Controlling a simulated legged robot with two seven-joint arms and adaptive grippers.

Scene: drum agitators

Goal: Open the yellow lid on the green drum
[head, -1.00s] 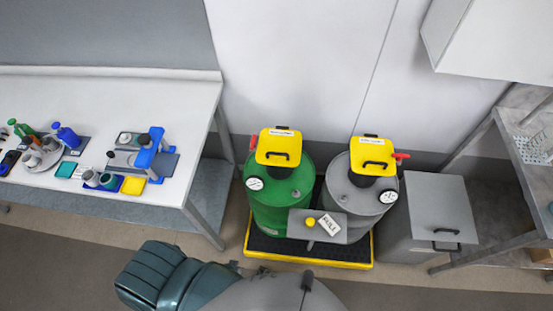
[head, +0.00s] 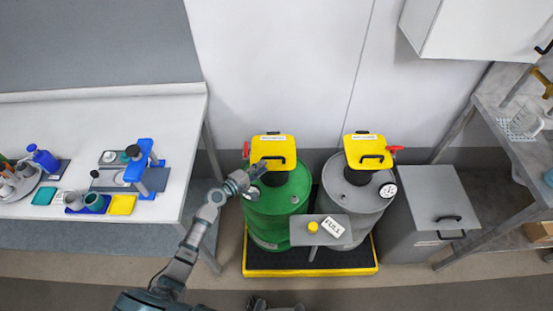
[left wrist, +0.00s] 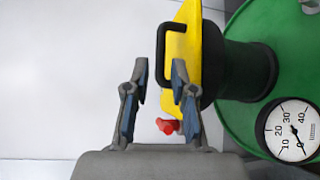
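The yellow lid (head: 274,148) sits shut on the black neck of the green drum (head: 275,210), with a black handle (head: 273,159) at its front. In the left wrist view the lid (left wrist: 188,50) appears turned on its side, and its black handle (left wrist: 160,55) shows just beyond the fingertips. My left gripper (head: 260,168) is at the front left of the lid, close to the handle. In the left wrist view its fingers (left wrist: 160,75) are apart with nothing gripped; I cannot tell whether either touches the handle.
A grey drum (head: 355,205) with its own yellow lid (head: 367,150) stands right of the green one, both on a yellow-edged tray (head: 310,272). A red lever (left wrist: 167,126) and a gauge (left wrist: 291,129) are near the lid. A white bench (head: 120,215) is left, a grey bin (head: 437,215) right.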

